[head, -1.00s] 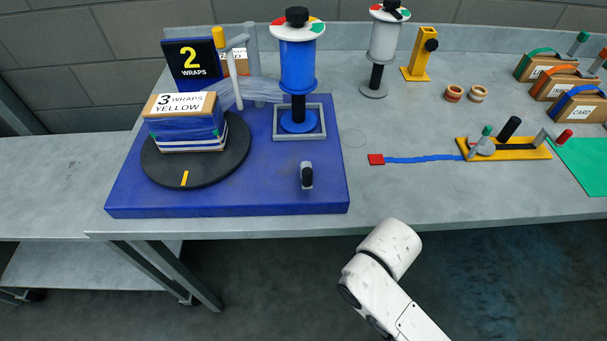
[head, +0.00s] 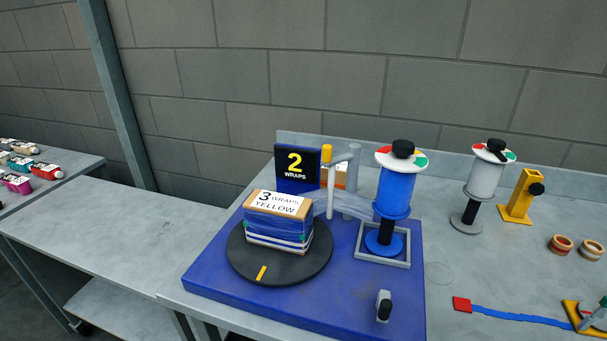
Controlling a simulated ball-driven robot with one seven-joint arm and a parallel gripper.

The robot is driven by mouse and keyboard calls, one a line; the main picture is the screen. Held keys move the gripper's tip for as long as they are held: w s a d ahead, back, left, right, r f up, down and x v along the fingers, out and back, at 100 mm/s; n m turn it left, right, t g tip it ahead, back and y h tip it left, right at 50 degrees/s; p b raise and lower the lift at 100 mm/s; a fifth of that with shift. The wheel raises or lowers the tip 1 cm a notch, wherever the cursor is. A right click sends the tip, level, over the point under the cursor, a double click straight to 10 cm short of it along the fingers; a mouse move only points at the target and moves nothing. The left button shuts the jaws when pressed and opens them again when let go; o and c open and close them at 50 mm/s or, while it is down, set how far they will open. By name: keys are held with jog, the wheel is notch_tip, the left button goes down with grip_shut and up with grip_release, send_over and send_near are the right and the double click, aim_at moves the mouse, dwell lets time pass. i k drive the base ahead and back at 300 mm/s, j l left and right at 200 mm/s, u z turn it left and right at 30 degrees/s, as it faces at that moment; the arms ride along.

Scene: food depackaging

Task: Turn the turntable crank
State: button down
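The black round turntable (head: 290,271) sits on the left of a blue base (head: 215,284) and has a yellow mark at its front edge. A box labelled "3 WRAPS YELLOW" (head: 279,220) stands on it, with blue and white bands around its sides. A sign (head: 297,166) behind reads "2 WRAPS". A small grey handle with a black knob (head: 384,306), possibly the crank, stands at the base's front right. A blue film spool (head: 397,182) stands behind it, and clear film stretches from there towards the box. My gripper is not in view.
A pale film spool (head: 485,184), a yellow stand (head: 522,196) and two small rolls (head: 576,248) stand to the right. A red block with a blue strip (head: 463,304) lies in front of them.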

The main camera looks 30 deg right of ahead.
aim_at(384, 305)
jog(key=j+u, duration=0.15)
jog(key=j, duration=1.3)
jog(key=k, duration=0.05)
